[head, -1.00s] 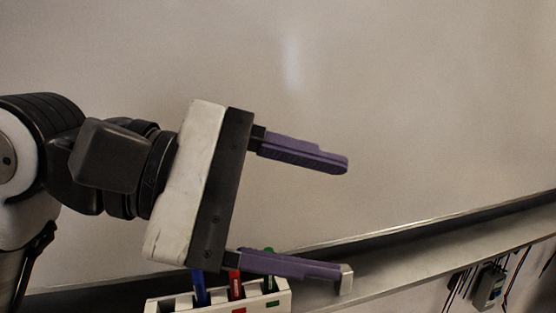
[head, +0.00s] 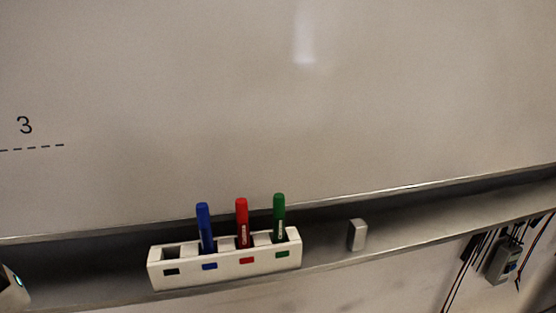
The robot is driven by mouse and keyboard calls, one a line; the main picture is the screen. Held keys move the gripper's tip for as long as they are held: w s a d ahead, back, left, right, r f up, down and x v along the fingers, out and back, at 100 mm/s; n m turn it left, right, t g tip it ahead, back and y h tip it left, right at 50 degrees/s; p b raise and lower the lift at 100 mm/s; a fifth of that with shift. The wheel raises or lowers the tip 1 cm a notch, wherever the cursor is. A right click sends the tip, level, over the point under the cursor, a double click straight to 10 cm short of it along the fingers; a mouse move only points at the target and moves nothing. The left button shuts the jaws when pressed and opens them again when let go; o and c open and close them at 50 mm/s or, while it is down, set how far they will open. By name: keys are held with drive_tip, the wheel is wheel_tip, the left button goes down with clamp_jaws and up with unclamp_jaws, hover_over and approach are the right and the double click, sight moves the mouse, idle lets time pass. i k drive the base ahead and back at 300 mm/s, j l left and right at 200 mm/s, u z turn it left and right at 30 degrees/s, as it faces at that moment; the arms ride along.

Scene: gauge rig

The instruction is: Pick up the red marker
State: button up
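The red marker (head: 242,222) stands upright in a white holder (head: 224,268) on the ledge below the whiteboard. It sits in the slot above a red label, between a blue marker (head: 205,226) on its left and a green marker (head: 279,216) on its right. The lower part of each marker is hidden in the holder. My gripper is not in view in the head view; nothing touches the red marker there.
The holder's leftmost slot, with a black label (head: 172,272), is empty. A small light block (head: 357,235) rests on the ledge (head: 430,219) to the right. A grey device (head: 503,262) with cables hangs below. The whiteboard (head: 400,100) rises behind.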

sight(242, 225)
drive_tip(key=j+z, duration=0.1)
drive_tip(key=z, duration=0.35)
drive_tip(key=j+z, duration=0.1)
drive_tip(key=z, duration=0.8)
drive_tip(key=k+j+z, duration=0.2)
drive_tip(key=j+z, duration=0.2)
drive_tip(key=k+j+z, duration=0.55)
drive_tip(key=k+j, duration=0.25)
drive_tip(key=k, duration=0.15)
drive_tip(key=i+j, duration=0.35)
drive_tip(key=j, duration=0.1)
